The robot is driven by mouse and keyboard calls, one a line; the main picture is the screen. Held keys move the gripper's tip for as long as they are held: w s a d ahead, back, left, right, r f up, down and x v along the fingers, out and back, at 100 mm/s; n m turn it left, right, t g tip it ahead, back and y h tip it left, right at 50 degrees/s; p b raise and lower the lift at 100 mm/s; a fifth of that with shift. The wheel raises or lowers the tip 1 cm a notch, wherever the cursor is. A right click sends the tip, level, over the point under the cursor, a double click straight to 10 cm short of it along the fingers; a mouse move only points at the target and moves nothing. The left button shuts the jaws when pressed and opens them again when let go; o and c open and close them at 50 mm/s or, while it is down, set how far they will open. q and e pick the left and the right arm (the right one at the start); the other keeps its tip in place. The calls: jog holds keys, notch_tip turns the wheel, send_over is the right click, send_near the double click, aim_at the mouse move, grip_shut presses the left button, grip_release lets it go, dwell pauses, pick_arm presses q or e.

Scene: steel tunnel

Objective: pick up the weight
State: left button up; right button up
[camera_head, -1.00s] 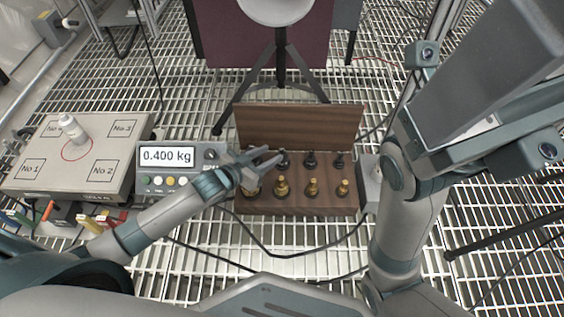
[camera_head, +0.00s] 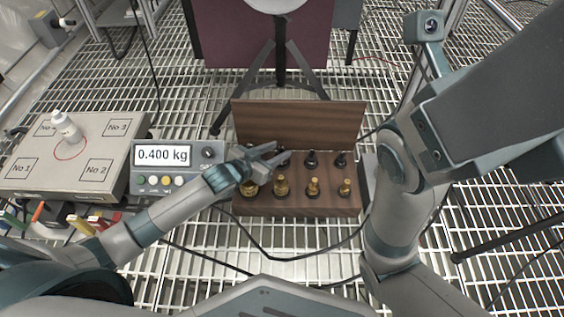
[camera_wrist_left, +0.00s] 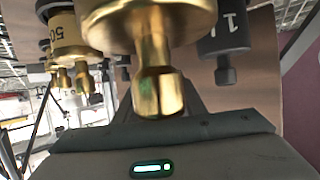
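A wooden case (camera_head: 300,206) holds brass weights in its front row, such as a large one (camera_head: 249,188) at left and others (camera_head: 281,187), (camera_head: 313,187), (camera_head: 345,188) to its right. Black weights (camera_head: 311,159), (camera_head: 341,159) stand in the back row. My left gripper (camera_head: 280,151) is open and empty over the case's left part, hiding some weights there. In the left wrist view a brass weight (camera_wrist_left: 155,62) hangs inverted very close, beside another brass weight (camera_wrist_left: 77,38) and a black one (camera_wrist_left: 224,42). My right gripper's fingers do not show.
A scale (camera_head: 70,185) with numbered squares stands at left, carrying a white bottle (camera_head: 66,128); its display (camera_head: 163,155) reads 0.400 kg. The case's raised lid (camera_head: 300,125) stands behind the weights. Cables and a tripod (camera_head: 281,65) are on the grating. My right arm fills the right side.

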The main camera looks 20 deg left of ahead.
pick_arm(q)
jog(key=shift+w+d+f, duration=0.1)
jog(key=shift+w+d, duration=0.05)
jog(key=shift+w, duration=0.15)
grip_shut()
dwell(1.3)
